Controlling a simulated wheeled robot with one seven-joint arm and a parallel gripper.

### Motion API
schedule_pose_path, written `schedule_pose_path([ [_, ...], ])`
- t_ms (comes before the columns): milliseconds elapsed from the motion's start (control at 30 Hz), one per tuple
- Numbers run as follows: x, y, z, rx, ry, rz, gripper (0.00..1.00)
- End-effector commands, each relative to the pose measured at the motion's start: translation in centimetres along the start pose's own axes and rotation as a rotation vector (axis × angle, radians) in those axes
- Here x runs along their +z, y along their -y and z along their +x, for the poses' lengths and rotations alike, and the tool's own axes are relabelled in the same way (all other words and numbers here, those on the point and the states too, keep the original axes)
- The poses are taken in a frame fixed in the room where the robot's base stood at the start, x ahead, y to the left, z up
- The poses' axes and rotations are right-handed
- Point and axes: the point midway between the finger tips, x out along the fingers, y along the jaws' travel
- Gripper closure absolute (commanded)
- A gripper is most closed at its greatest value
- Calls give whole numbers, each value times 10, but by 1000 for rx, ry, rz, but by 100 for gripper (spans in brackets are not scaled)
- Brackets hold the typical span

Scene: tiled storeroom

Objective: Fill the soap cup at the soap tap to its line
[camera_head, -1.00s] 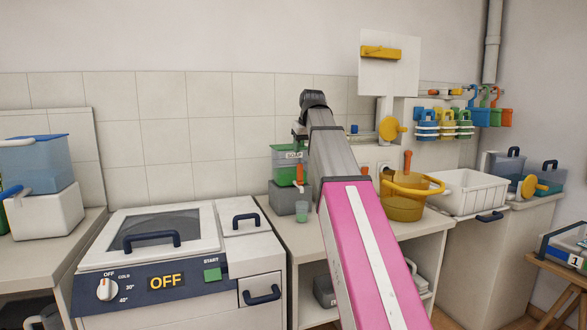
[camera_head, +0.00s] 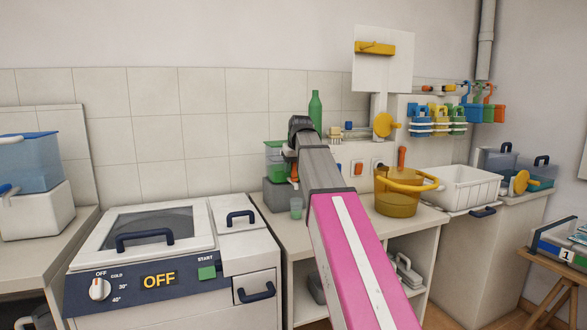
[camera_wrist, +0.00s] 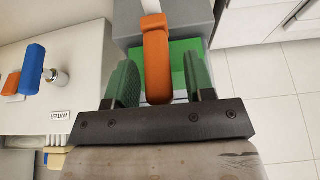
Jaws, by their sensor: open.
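The soap tank (camera_head: 274,155) is a green box on a grey block at the back of the counter, partly hidden by my arm. Its orange tap (camera_head: 294,172) shows only in part. In the wrist view the orange tap handle (camera_wrist: 157,65) lies between the two green fingers of my gripper (camera_wrist: 159,75), which is open around it. I cannot tell whether they touch. The soap cup (camera_head: 296,208), small and pale green, stands upright on the counter below the tap. Its line and level are too small to make out. My gripper is mostly hidden in the head view.
A yellow pot (camera_head: 401,197) and a white basin (camera_head: 460,186) stand right of my arm. A green bottle (camera_head: 315,110) shows behind my wrist. A washer marked OFF (camera_head: 160,280) is at left. A blue tap handle (camera_wrist: 32,68) is left of my gripper in the wrist view.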

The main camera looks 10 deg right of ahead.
Motion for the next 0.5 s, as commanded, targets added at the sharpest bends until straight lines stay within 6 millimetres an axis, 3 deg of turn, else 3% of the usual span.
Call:
schedule_pose_path([
  [300, 0, 0, 2, 0, 0, 0, 54],
  [433, 0, 0, 2, 0, 0, 0, 97],
  [500, 0, 0, 2, 0, 1, 0, 100],
])
